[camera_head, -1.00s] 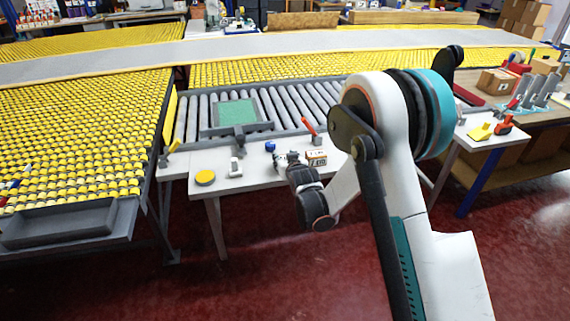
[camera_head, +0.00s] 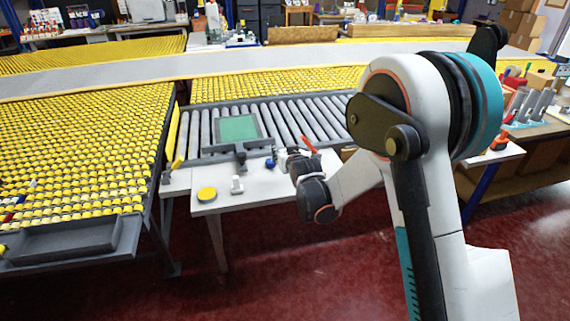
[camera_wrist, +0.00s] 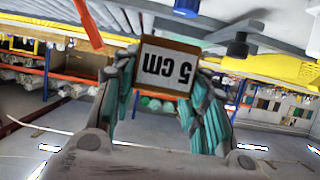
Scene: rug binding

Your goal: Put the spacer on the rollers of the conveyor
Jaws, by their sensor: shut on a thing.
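The spacer (camera_wrist: 168,68) is a small block with a brown edge and a white face marked "5 cm", upside down in the wrist view. My gripper (camera_wrist: 165,82) is shut on it, with a teal-grey finger at each side. In the head view my gripper (camera_head: 282,158) is over the table's back part, near the conveyor's front rail; the spacer cannot be made out there. The conveyor (camera_head: 292,118) has grey rollers, with a green panel (camera_head: 238,129) in a grey frame lying on their left part.
The white table (camera_head: 255,196) holds a yellow disc (camera_head: 207,194), a small white item (camera_head: 237,185) and a blue knob (camera_head: 270,163). A red handle (camera_head: 309,144) rises beside my gripper. A dark clamp-like part (camera_head: 240,154) stands at the frame's front. Rollers right of the panel are bare.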

